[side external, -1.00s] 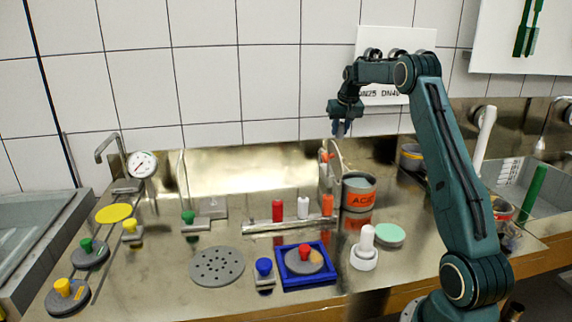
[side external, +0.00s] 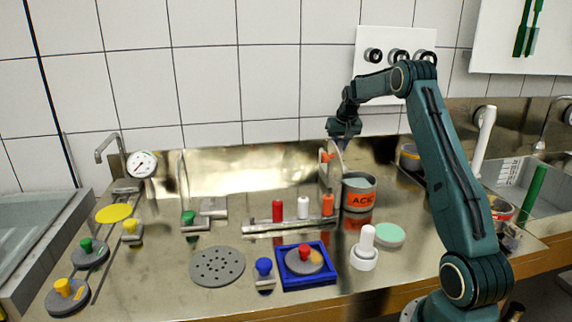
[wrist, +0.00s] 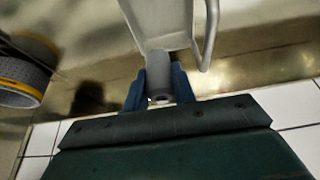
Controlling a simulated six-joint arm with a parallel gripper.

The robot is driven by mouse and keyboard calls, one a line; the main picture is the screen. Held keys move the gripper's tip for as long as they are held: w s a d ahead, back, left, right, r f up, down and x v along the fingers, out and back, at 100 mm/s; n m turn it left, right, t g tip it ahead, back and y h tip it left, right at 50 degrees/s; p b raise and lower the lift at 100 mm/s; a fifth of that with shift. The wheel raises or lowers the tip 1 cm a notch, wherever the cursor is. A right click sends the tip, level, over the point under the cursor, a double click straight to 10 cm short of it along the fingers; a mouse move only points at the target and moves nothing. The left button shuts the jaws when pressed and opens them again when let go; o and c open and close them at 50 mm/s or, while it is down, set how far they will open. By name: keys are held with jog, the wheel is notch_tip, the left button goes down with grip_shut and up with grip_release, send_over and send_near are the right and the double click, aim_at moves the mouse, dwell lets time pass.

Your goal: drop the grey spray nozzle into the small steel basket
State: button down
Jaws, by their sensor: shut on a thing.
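An orange-banded grey pot (side external: 358,194) stands right of the stand. A rack (side external: 290,226) with red, white and orange pieces is in front. The sink lies at the right.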

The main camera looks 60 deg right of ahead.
jog(key=c, duration=1.1)
grip_release()
jog(key=shift+r, duration=0.15)
jog(key=v, duration=1.3)
jog(key=shift+s+a+r, duration=0.1)
jog(key=shift+r, duration=0.15)
